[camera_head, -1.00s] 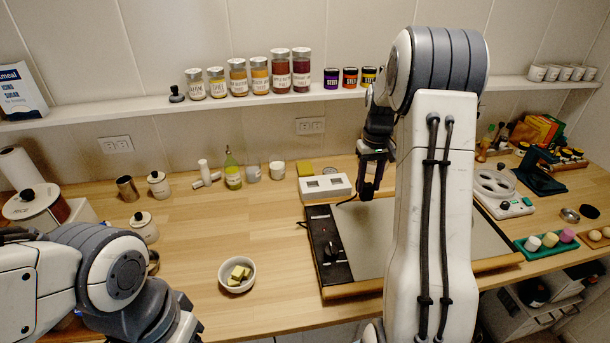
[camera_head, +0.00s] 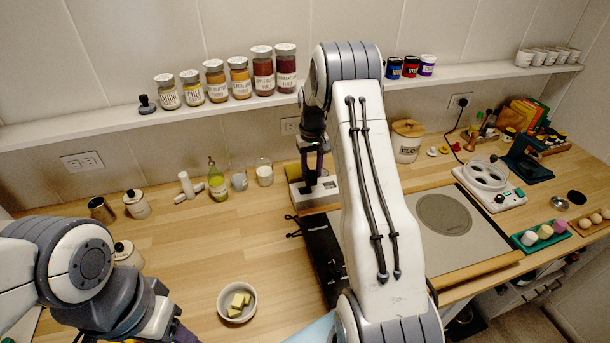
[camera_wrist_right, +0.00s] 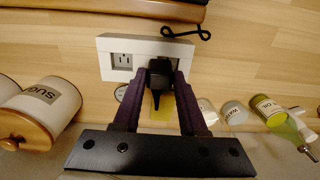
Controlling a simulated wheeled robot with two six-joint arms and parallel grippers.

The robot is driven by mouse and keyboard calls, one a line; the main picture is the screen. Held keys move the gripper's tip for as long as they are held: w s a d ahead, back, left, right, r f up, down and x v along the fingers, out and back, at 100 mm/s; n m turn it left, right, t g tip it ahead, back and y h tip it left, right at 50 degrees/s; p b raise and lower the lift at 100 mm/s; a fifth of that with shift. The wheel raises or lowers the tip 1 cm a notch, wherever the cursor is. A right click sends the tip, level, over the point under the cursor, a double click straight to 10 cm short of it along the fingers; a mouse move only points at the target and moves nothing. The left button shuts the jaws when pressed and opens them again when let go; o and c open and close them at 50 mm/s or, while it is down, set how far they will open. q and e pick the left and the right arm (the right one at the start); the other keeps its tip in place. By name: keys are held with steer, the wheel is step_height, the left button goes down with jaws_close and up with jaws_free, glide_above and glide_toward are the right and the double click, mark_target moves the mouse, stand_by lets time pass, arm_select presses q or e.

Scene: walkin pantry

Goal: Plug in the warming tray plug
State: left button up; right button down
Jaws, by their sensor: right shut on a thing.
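In the right wrist view my right gripper (camera_wrist_right: 160,85) is shut on the black plug (camera_wrist_right: 160,72). The plug sits over the right side of the white outlet box (camera_wrist_right: 122,45), whose left socket is uncovered. The plug hides the right socket, and I cannot tell whether its prongs are in. In the head view the right gripper (camera_head: 313,172) is directly above the outlet box (camera_head: 300,193). The warming tray (camera_head: 470,255) lies right of it, partly hidden by my right arm. My left gripper (camera_head: 180,332) is at the bottom left edge, mostly hidden by its arm.
A bowl of butter (camera_head: 237,302) stands in front on the counter. Shelf jars (camera_head: 239,77) line the wall. The left counter middle is clear.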

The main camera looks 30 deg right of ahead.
steer(key=shift+w+a+f, duration=0.25)
steer(key=shift+w+f, duration=0.05)
steer(key=shift+w, duration=0.15)
steer(key=shift+w+a+f, duration=0.25)
steer(key=shift+w, duration=0.2)
steer(key=shift+w+f+p, duration=0.1)
steer(key=shift+f+p, duration=0.15)
steer(key=shift+p, duration=0.15)
step_height(320, 180, down, 3)
steer(key=shift+a+f+p, duration=0.1)
steer(key=shift+p, duration=0.8)
steer(key=shift+s+f, duration=0.25)
steer(key=shift+f, duration=0.2)
steer(key=shift+c, duration=2.3)
jaws_free()
steer(key=shift+w, duration=0.15)
steer(key=shift+r, duration=0.15)
